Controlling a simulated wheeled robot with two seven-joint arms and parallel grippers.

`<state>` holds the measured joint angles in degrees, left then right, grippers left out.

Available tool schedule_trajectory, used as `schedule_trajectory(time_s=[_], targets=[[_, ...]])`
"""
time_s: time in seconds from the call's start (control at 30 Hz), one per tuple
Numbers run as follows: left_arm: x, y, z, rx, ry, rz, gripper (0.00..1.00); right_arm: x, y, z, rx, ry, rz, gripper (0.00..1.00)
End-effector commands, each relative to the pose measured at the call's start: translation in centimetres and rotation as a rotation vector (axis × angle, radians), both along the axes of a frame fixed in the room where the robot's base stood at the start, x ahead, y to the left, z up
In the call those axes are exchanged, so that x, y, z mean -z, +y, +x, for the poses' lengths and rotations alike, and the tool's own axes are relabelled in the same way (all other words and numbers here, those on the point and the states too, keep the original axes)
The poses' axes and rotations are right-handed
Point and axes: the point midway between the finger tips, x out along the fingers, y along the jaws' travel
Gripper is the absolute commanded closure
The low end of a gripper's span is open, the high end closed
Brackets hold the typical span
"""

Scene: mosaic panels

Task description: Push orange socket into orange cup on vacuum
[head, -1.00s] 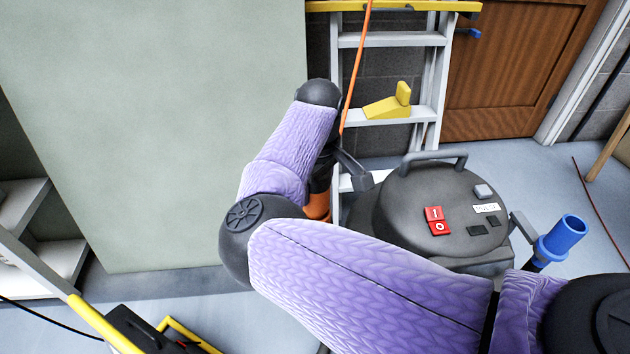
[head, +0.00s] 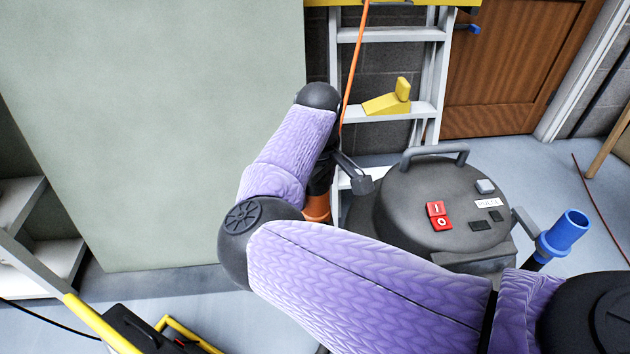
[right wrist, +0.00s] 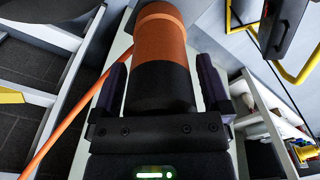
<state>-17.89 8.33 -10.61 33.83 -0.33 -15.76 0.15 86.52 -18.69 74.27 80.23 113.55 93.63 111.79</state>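The orange socket (right wrist: 160,45) is an orange sleeve with a black collar, seen in the right wrist view. My right gripper (right wrist: 162,85) has its fingers on both sides of the black collar and looks shut on it. In the head view, an orange piece (head: 316,208) shows below my right gripper (head: 325,170), left of the vacuum, mostly behind my arm. The grey vacuum (head: 405,205) has a round lid, a handle and red switches. I cannot tell the orange cup apart from the socket, nor whether they touch. My left gripper is not in view.
A blue cup-like piece (head: 563,236) sticks out at the vacuum's right. A ladder (head: 390,35) with a yellow wedge (head: 388,101) stands behind, with an orange cord (head: 353,70) hanging by it. A pale panel (head: 160,130) stands left. A yellow-framed cart (head: 100,322) is at lower left.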

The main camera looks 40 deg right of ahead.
Motion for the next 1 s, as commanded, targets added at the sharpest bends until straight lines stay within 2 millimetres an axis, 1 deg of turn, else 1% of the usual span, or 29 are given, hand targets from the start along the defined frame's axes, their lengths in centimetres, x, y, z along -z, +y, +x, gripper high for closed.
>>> schedule_trajectory(time_s=[0.2, 0.27, 0.5, 0.63, 0.73, 0.9, 1.0], targets=[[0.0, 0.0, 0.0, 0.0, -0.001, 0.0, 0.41, 0.0, 0.0, 0.0, 0.0, 0.0, 0.0, 0.0], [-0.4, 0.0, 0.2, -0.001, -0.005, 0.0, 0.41, -0.7, 0.0, 0.0, 0.0, -0.002, 0.0, 0.0], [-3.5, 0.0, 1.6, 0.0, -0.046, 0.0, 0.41, -7.3, -0.1, -0.2, 0.0, -0.009, 0.0, 0.0], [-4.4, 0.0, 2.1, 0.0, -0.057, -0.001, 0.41, -9.4, -0.1, -0.3, 0.001, -0.006, 0.001, 0.0], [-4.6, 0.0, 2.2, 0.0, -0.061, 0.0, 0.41, -10.0, -0.1, -0.3, 0.0, -0.003, 0.001, 0.0], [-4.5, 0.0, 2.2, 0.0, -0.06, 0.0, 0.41, -9.9, -0.1, -0.3, 0.0, 0.001, 0.001, 0.0], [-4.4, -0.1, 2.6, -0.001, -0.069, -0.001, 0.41, -9.9, -0.1, -0.3, 0.0, 0.001, 0.001, 0.0]])
